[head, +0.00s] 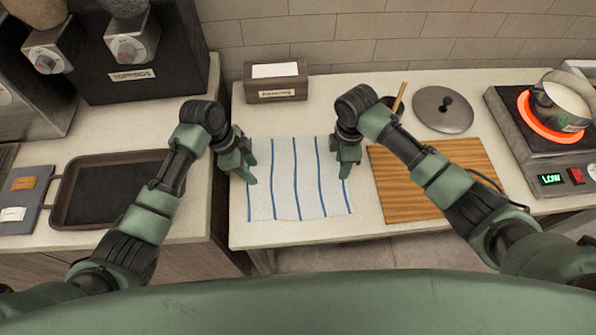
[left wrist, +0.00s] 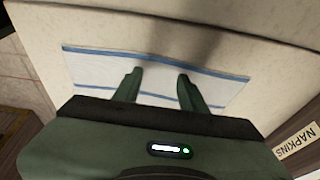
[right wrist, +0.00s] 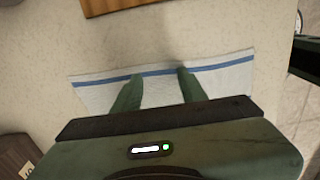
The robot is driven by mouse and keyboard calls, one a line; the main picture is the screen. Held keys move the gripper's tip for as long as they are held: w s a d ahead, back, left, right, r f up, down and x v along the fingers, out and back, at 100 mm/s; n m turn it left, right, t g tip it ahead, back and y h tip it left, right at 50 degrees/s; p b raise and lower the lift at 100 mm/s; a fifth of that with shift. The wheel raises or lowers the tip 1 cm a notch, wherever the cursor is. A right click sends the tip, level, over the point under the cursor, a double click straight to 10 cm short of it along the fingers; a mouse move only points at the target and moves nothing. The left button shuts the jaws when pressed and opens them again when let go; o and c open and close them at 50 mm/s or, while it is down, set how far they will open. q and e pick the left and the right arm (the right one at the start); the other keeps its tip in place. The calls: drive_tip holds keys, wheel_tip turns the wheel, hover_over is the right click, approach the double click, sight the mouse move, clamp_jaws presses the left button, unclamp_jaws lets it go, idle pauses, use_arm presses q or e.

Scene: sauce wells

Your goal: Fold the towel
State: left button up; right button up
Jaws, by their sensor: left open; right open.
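A white towel (head: 287,207) with several blue stripes lies flat on the pale counter in the head view. It also shows in the left wrist view (left wrist: 154,84) and in the right wrist view (right wrist: 218,78). My left gripper (head: 249,176) is open over the towel's left edge; its fingers (left wrist: 156,82) span part of the towel. My right gripper (head: 347,172) is open over the towel's right edge, with its fingers (right wrist: 157,80) apart. I cannot tell whether the fingertips touch the cloth. The grippers and arms hide parts of the towel's side edges.
A napkin box (head: 276,89) stands behind the towel. A wooden board (head: 432,205) lies close to its right. A lid (head: 443,110) and a burner (head: 550,160) with a pot (head: 566,100) are further right. A dark tray (head: 105,190) is left, across a counter gap.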

use_arm(q)
drive_tip(key=shift+f, duration=0.25)
use_arm(e)
drive_tip(key=shift+f, duration=0.2)
use_arm(q)
drive_tip(key=shift+s+r, duration=0.1)
drive_tip(key=shift+s, duration=0.05)
use_arm(e)
drive_tip(key=shift+s, duration=0.15)
use_arm(q)
drive_tip(key=shift+f, duration=0.25)
drive_tip(key=shift+c, duration=0.2)
use_arm(e)
drive_tip(key=shift+f, duration=0.15)
drive_tip(key=shift+c, duration=0.2)
use_arm(q)
clamp_jaws()
use_arm(e)
clamp_jaws()
use_arm(q)
drive_tip(key=shift+r, duration=0.15)
